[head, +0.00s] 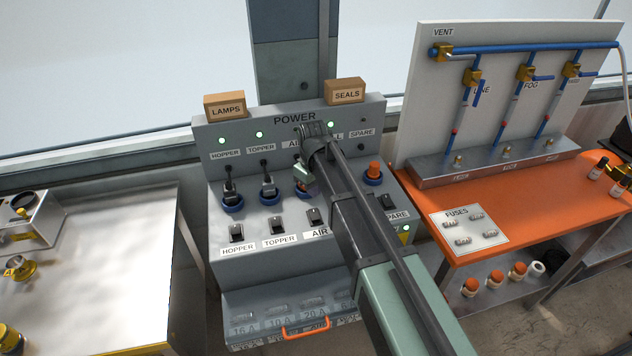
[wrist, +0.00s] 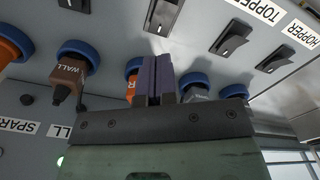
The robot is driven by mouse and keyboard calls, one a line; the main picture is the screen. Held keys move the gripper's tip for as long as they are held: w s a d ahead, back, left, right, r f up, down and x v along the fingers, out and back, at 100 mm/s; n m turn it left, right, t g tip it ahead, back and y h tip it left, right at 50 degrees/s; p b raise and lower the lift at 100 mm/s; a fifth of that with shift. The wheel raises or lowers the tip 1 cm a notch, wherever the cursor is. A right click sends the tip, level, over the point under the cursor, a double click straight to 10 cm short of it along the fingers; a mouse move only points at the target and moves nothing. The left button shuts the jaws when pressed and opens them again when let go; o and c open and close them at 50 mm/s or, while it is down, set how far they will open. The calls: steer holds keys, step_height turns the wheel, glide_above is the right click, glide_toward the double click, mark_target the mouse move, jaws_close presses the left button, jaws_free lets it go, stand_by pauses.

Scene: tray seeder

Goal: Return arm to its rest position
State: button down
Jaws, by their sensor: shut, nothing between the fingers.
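My gripper (wrist: 161,66) is shut and empty in the wrist view. Its fingers lie in front of the row of blue-ringed sockets, overlapping an orange piece in one ring. I cannot tell whether they touch it. In the head view my arm reaches from the lower right to the POWER panel (head: 222,132). The gripper body (head: 303,179) hangs near the AIR socket there, and its fingertips are not clear. The arm hides much of the WALL column.
Dark plugs fill the HOPPER (head: 230,188) and TOPPER (head: 269,187) sockets. An orange cap (head: 374,168) is at SPARE. LAMPS (head: 225,106) and SEALS (head: 345,92) boxes stand on top. An orange bench (head: 540,215) is right, a metal table (head: 120,250) left.

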steer(key=s+d+m, duration=0.9)
steer(key=s+d, duration=1)
steer(key=shift+s, duration=0.4)
steer(key=shift+a+r, duration=0.1)
